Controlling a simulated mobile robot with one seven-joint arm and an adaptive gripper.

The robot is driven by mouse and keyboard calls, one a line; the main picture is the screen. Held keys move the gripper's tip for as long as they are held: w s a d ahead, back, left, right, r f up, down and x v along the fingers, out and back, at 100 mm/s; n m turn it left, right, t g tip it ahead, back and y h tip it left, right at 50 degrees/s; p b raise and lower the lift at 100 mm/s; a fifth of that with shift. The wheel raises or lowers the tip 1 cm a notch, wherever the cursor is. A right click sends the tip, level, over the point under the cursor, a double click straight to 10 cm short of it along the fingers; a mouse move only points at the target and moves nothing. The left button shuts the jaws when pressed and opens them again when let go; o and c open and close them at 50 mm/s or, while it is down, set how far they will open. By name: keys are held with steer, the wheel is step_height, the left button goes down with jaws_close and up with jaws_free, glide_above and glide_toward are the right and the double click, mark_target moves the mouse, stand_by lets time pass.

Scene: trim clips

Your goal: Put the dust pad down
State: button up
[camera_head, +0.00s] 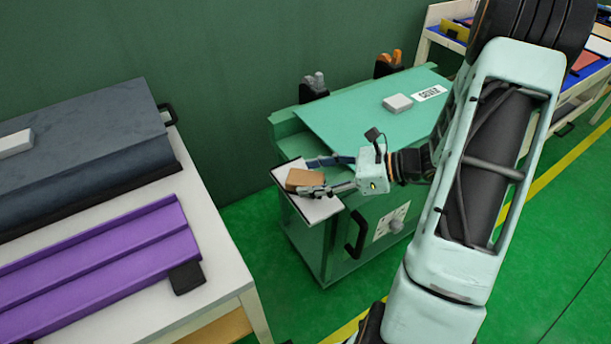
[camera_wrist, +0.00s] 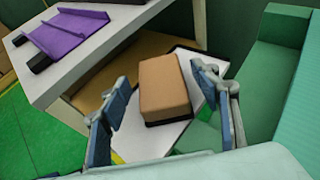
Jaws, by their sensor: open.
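The dust pad, a tan block with a dark underside (camera_head: 305,179), lies on a small white shelf (camera_head: 318,212) at the left end of the green cabinet. In the wrist view the dust pad (camera_wrist: 164,84) sits between my fingers, with gaps on both sides, on the white shelf surface (camera_wrist: 140,140). My gripper (camera_head: 318,176) is open around or just above the pad; its fingers (camera_wrist: 160,95) show blue-grey pads and do not touch it. The exact height of the fingers over the shelf is hard to tell.
The green cabinet top (camera_head: 365,120) carries a grey-white block (camera_head: 398,103) and a label plate (camera_head: 429,93). Clip holders (camera_head: 314,87) stand at its back edge. A white table (camera_head: 215,265) with a purple panel (camera_head: 100,270) stands to the left. Green floor lies between.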

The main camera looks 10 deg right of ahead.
steer(key=p+v, duration=0.1)
steer(key=v, duration=0.9)
steer(key=shift+a+r+p, duration=0.1)
steer(key=shift+p, duration=0.2)
